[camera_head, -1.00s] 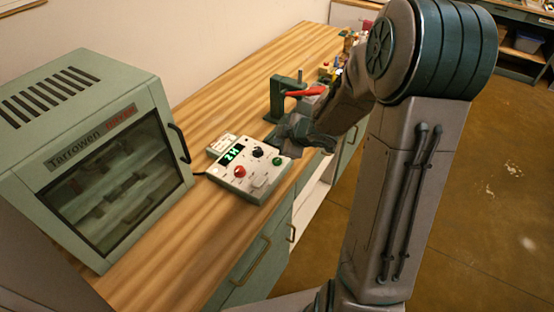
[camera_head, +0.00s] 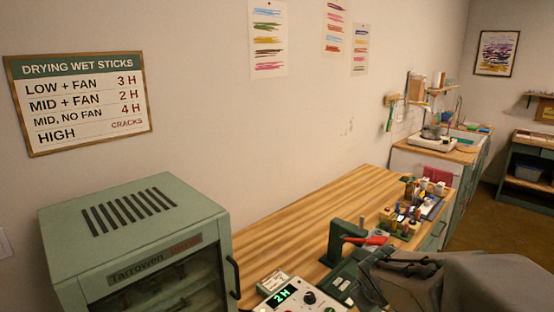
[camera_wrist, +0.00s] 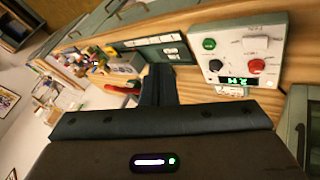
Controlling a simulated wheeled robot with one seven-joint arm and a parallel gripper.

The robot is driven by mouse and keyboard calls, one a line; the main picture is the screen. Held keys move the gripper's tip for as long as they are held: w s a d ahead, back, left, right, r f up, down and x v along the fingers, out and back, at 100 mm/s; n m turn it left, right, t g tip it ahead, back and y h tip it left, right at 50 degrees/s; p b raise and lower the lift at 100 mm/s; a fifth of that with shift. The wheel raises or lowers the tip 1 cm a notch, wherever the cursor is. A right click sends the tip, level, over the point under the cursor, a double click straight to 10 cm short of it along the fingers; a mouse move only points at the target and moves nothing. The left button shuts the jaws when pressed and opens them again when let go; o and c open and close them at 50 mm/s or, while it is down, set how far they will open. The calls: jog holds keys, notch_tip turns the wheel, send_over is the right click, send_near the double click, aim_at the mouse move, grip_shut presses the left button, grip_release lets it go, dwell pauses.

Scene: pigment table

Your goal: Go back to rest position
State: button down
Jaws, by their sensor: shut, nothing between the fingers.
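My gripper (camera_wrist: 160,75) shows in the wrist view as two dark fingers pressed together, shut and empty, above the wooden worktop. In the head view the grey forearm and dark wrist fill the lower right corner, and the fingertips are hard to make out there.
A green Tarrowen drying cabinet (camera_head: 135,240) with a closed door stands at the left. A green press with a red handle (camera_head: 366,240) stands beyond the control box. Pigment bottles (camera_head: 405,222) sit further back. A drying-times sign (camera_head: 80,88) hangs on the wall.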

jog(key=s+a+r+m+g+y, duration=0.1)
jog(key=s+a+m, duration=0.1)
jog(key=s, duration=0.5)
jog(key=s+a+r+m+g+y, duration=0.1)
jog(key=s+a+m+g, duration=0.1)
jog(key=s, duration=0.6)
jog(key=shift+a+m+y, duration=0.4)
jog(key=shift+a+m, duration=0.1)
jog(key=shift+a, duration=0.65)
jog(key=shift+s, duration=0.1)
